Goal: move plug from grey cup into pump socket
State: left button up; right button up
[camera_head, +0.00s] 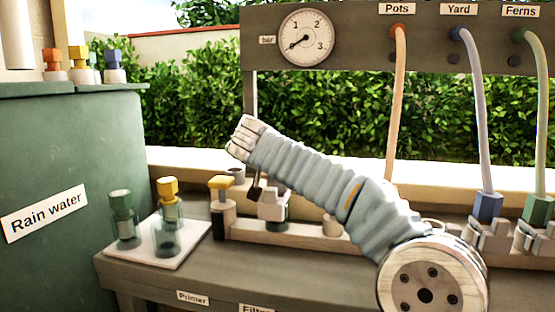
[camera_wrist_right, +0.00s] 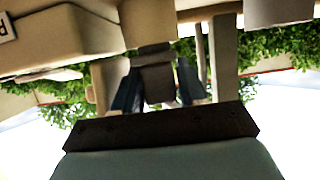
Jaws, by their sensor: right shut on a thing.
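My right arm crosses the head view from the lower right to the centre, and its gripper is mostly hidden behind it there. In the right wrist view my right gripper (camera_wrist_right: 156,92) has its two dark blue fingers closed on a dark grey-brown block that looks like the plug (camera_wrist_right: 157,84). In the head view a small dark brown piece (camera_head: 254,186) shows under the arm, beside a pale clamp-like fitting (camera_head: 271,205) on the bench rail. I cannot tell which fitting is the pump socket. My left gripper is not in view.
A yellow-topped fitting (camera_head: 221,186) stands close to the arm. The green rain water tank (camera_head: 70,150) is at left. Hoses (camera_head: 479,120) hang at right.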

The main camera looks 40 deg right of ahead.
jog(key=shift+f+b, duration=0.35)
jog(key=shift+f, duration=0.05)
jog(key=o, duration=0.8)
jog(key=shift+b+v, duration=0.3)
jog(key=shift+v, duration=5.2)
